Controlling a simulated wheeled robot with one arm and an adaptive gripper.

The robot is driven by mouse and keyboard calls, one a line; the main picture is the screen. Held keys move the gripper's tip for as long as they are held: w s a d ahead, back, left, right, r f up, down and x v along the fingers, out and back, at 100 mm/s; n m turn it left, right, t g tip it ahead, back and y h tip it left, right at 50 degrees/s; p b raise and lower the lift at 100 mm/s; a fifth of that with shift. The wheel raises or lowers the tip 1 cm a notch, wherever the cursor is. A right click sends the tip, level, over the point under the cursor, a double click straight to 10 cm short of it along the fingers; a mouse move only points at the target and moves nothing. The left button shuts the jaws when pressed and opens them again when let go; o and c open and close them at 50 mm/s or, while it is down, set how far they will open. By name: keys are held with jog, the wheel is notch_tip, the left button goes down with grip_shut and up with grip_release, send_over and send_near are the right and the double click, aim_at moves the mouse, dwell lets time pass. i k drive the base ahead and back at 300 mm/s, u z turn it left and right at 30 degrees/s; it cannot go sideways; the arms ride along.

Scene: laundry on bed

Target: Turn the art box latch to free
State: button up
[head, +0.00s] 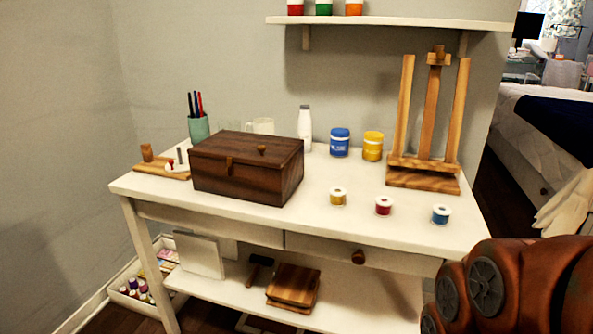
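The art box (240,180) is a dark brown wooden box with its lid closed, on the left half of the white table. A small wooden latch (229,165) shows at the front edge of the lid, hanging over the front face. It looks upright, but it is too small to tell its exact turn. A small round knob (262,150) sits on the lid. Part of my arm shows at the bottom right, well apart from the box. My gripper is not in view.
Three small paint pots, yellow (338,197), red (383,206) and blue (441,214), stand right of the box. Behind are a white bottle (305,128), blue jar (339,142), yellow jar (373,146) and wooden easel (424,178). A pen cup (199,128) stands left.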

aim_at(230, 172)
jog(key=u, duration=0.5)
jog(key=k, duration=0.6)
jog(key=u, duration=1.2)
jog(key=i, duration=0.7)
jog(key=u, duration=0.25)
